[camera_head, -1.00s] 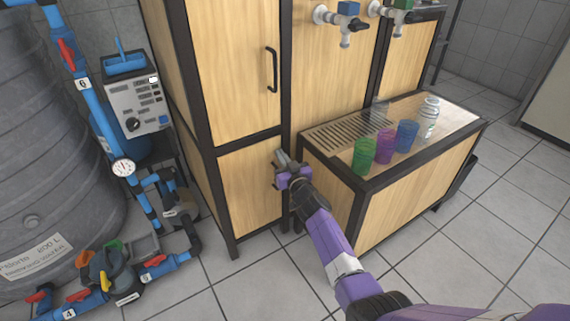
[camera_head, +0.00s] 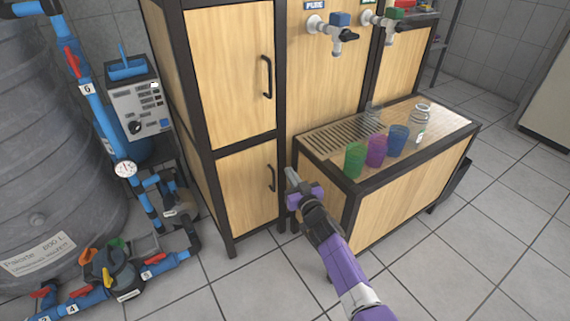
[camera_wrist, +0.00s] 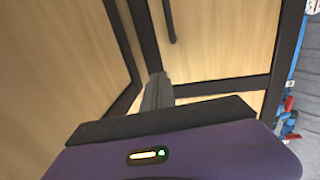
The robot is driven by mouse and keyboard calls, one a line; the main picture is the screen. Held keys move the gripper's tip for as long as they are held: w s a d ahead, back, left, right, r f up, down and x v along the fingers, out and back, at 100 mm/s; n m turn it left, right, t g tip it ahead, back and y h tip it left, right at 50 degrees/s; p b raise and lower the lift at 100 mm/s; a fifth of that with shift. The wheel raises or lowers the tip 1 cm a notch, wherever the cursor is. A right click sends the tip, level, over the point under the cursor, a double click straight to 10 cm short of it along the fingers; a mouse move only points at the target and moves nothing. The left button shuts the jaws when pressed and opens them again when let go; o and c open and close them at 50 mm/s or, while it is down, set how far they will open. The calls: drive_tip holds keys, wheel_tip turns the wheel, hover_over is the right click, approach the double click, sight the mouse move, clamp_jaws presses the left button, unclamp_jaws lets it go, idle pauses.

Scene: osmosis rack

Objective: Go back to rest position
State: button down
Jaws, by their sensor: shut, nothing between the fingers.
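My gripper (camera_head: 291,176) is shut and empty. It is at the end of my purple arm, in front of the wooden cabinet (camera_head: 240,75) and near the left corner of the low wooden bench (camera_head: 345,186). In the wrist view its closed fingers (camera_wrist: 157,92) point at the dark frame between wooden panels (camera_wrist: 215,40). I cannot tell from the picture whether the fingertips touch the frame.
On the bench stand a green cup (camera_head: 354,160), a purple cup (camera_head: 376,150), a blue cup (camera_head: 397,140) and a clear bottle (camera_head: 420,123). Taps (camera_head: 335,32) are above. Pipes (camera_head: 98,120) and a grey tank (camera_head: 40,170) are left. Tiled floor (camera_head: 460,250) is clear at right.

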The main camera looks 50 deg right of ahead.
drive_tip(key=v, duration=0.1)
drive_tip(key=p+v, duration=0.1)
drive_tip(key=v, duration=0.3)
drive_tip(key=shift+s+d, duration=0.2)
drive_tip(key=shift+d, duration=0.2)
drive_tip(key=s+a+r+n+y, duration=0.25)
drive_tip(key=s+a+r, duration=0.25)
drive_tip(key=s+a, duration=0.65)
drive_tip(key=s+a+r+n+g+y, duration=0.1)
drive_tip(key=s+a+r+y, duration=0.3)
drive_tip(key=s+a, duration=0.75)
drive_tip(key=s+a+r+n+y, duration=0.15)
drive_tip(key=s+a+r, duration=0.35)
drive_tip(key=s+a, duration=0.65)
wheel_tip(320, 180, up, 25)
drive_tip(key=s+d+p, duration=0.2)
drive_tip(key=p, duration=2.2)
drive_tip(key=shift+s+d+f+p, duration=0.2)
drive_tip(key=shift+s+d+p, duration=0.05)
drive_tip(key=shift+d+p, duration=0.15)
